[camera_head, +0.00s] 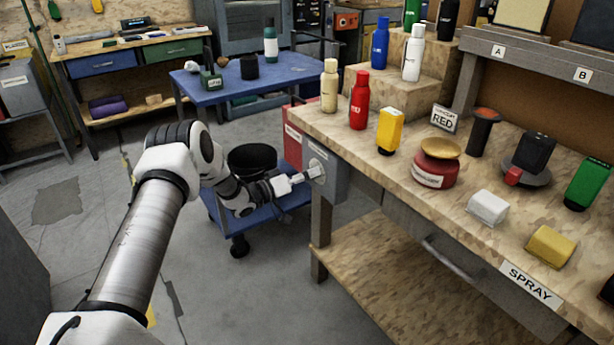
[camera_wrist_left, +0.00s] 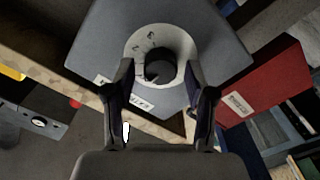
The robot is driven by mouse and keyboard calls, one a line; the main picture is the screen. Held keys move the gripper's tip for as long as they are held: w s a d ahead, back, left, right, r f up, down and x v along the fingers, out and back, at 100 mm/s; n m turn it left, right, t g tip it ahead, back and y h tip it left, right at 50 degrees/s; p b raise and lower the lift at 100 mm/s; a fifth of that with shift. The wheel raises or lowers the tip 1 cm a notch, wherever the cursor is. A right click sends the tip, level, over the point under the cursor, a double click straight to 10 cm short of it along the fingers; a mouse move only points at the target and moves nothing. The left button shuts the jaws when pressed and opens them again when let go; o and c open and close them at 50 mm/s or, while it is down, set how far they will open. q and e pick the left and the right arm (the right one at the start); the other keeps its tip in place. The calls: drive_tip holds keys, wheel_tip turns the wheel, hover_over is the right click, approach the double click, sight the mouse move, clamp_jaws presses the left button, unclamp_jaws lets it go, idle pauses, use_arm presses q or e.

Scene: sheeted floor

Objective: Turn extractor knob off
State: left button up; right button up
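The extractor knob (camera_wrist_left: 158,70) is a dark round knob on a pale round dial (camera_wrist_left: 178,42) with markings. The dial is fixed to a grey box (camera_wrist_left: 95,50). In the head view the grey box (camera_head: 336,178) is at the left end of the workbench, with the knob partly hidden by my gripper. My left gripper (camera_head: 306,177) points at the dial. In the left wrist view my left gripper (camera_wrist_left: 160,68) is open, one finger on each side of the knob, with gaps visible between fingers and knob. My right gripper is not in view.
A red box (camera_head: 293,141) sits beside the grey box. The workbench (camera_head: 395,172) carries bottles, a red pot (camera_head: 436,170) and a spray label. A blue cart (camera_head: 270,205) stands below my left forearm. Open floor lies at left.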

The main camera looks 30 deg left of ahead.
use_arm(q)
drive_tip(key=v, duration=1.2)
drive_tip(key=shift+f, duration=0.15)
